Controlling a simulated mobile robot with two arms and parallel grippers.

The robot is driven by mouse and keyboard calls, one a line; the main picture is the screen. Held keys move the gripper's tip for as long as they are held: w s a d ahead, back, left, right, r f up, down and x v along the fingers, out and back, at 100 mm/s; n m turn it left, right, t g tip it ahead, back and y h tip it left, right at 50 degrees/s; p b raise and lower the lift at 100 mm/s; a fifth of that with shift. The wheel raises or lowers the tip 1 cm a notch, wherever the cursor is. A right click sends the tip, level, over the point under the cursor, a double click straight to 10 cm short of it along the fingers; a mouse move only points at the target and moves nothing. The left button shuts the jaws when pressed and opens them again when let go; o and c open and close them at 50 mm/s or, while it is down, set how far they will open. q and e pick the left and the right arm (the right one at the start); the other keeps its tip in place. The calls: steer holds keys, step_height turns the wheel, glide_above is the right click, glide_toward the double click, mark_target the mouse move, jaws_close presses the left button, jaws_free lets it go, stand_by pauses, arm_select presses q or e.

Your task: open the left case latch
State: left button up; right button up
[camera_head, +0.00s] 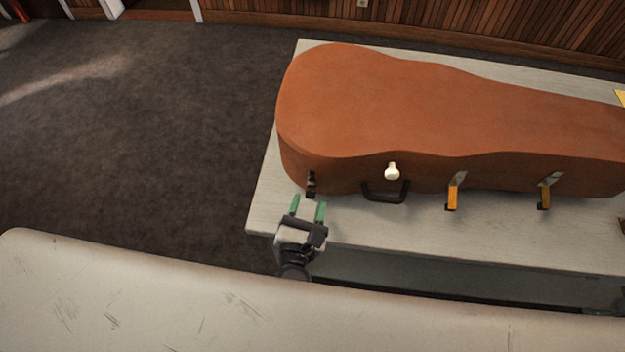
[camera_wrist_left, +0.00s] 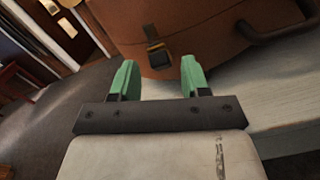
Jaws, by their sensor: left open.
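A brown ukulele case (camera_head: 400,105) lies closed on a pale wooden table (camera_head: 400,238). Its left latch (camera_head: 311,184) is a dark clasp on the front side, left of the black handle (camera_head: 385,192). In the left wrist view the left latch (camera_wrist_left: 157,54) shows as a dark strap with a buckle, hanging down against the case (camera_wrist_left: 190,30). My left gripper (camera_head: 308,208) is open, with green fingertips pointing at the case just below and in front of this latch. In the wrist view the latch is beyond the gap between the fingertips (camera_wrist_left: 158,80), apart from them. My right gripper is not in view.
Two more latches, a middle one (camera_head: 453,192) and a right one (camera_head: 546,192), have yellow-orange parts swung outward. A white knob (camera_head: 392,171) sits above the handle. A pale, scratched surface (camera_head: 150,300) fills the foreground. Dark carpet (camera_head: 130,130) is clear at left.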

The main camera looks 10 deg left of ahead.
mark_target(312, 186)
arm_select(q)
steer(key=w+p, duration=0.1)
steer(key=w, duration=0.4)
steer(key=shift+d, duration=0.15)
